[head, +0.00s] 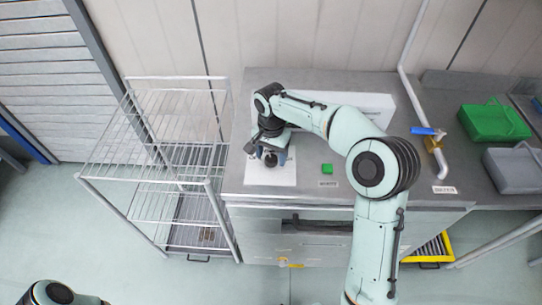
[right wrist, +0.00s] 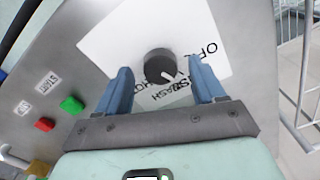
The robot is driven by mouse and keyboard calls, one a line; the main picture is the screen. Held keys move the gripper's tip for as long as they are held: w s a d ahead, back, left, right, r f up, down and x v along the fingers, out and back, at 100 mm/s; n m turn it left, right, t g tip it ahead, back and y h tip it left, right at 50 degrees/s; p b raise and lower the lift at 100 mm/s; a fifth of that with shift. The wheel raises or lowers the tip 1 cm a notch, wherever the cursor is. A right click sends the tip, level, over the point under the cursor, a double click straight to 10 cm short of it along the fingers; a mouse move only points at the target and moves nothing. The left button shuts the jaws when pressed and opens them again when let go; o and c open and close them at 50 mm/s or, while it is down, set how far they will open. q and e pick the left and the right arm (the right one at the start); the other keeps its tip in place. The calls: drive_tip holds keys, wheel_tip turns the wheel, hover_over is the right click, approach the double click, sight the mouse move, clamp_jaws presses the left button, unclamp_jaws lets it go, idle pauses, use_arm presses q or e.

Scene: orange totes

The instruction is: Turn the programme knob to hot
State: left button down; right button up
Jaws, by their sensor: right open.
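The programme knob (right wrist: 160,66) is dark and round with a white pointer mark, on a white label plate (right wrist: 120,38). In the right wrist view the mark points to the lower right, toward lettering that seems to read WASH. OFF is to the right; HOT appears partly hidden, to the lower left of WASH. My right gripper (right wrist: 161,72) is open, its blue fingers on either side of the knob with gaps visible. In the head view my right gripper (head: 271,153) is over the plate (head: 262,178). My left gripper is out of view.
A green button (right wrist: 72,105) and red button (right wrist: 45,124) are on the grey panel beside the plate. A wire rack (head: 150,170) stands left of the counter. To the right are a blue-handled tap (head: 428,131), a green tote (head: 495,122) and a grey tote (head: 515,170).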

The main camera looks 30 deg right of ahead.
drive_tip(key=shift+f, duration=0.4)
drive_tip(key=c, duration=1.1)
drive_tip(key=shift+o, duration=0.2)
